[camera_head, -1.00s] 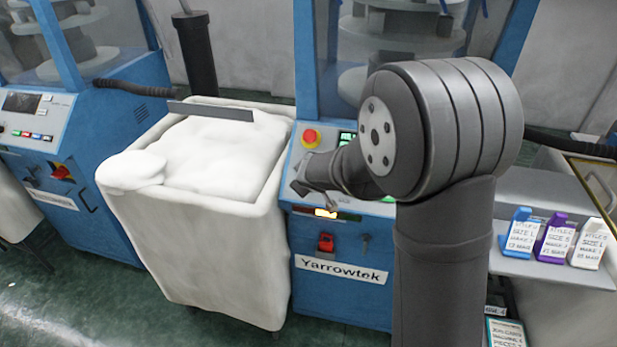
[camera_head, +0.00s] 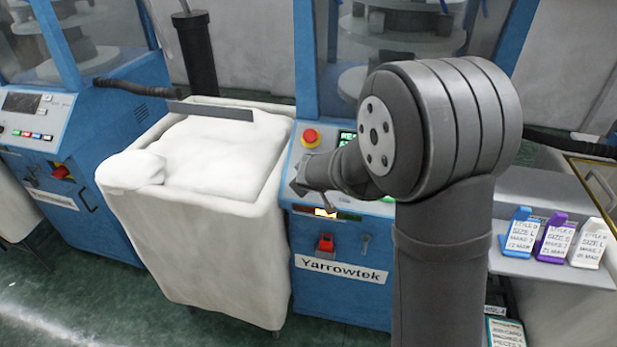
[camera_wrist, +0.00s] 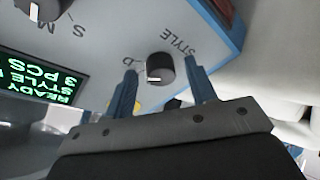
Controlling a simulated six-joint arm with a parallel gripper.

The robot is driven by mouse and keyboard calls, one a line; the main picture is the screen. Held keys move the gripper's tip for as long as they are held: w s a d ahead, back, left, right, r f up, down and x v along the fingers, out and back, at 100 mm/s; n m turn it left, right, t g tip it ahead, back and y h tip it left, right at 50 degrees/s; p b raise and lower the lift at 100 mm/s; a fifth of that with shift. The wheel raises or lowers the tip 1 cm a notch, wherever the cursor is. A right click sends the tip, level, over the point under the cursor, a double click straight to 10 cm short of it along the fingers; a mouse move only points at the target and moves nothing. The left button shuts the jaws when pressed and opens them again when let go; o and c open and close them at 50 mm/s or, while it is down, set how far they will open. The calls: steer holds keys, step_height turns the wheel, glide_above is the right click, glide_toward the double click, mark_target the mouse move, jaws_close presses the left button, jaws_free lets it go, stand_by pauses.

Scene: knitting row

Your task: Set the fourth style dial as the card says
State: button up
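In the wrist view a black style dial (camera_wrist: 160,66) sits on the grey panel, with the word STYLE printed beside it. A white mark shows on the dial's lower edge; one letter, perhaps D, is readable at its left. My gripper (camera_wrist: 162,77) is open, its two blue fingers on either side of the dial with gaps visible. In the head view my gripper (camera_head: 315,188) is at the Yarrowtek machine's panel, partly hidden by my arm. Cards stand in blue (camera_head: 520,234), purple (camera_head: 553,240) and white (camera_head: 588,245) holders; their style letters are hard to read.
A lit screen (camera_wrist: 40,78) reads READY, STYLE and 3 PCS. A second dial (camera_wrist: 42,9) has S and M marks. A red stop button (camera_head: 311,137) and red switch (camera_head: 325,243) are near my gripper. A white fabric-filled bin (camera_head: 205,240) stands left.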

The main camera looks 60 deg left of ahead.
steer(key=v, duration=1.7)
steer(key=shift+d, duration=0.2)
steer(key=shift+a, duration=0.1)
steer(key=x, duration=1.6)
steer(key=shift+a+f, duration=0.2)
steer(key=shift+a, duration=0.15)
steer(key=shift+d+r, duration=0.1)
steer(key=shift+r, duration=0.05)
steer(key=shift+w+f, duration=0.1)
steer(key=shift+f, duration=0.15)
steer(key=shift+a+f, duration=0.1)
steer(key=shift+a, duration=0.2)
steer(key=shift+n, duration=0.4)
stand_by(2.0)
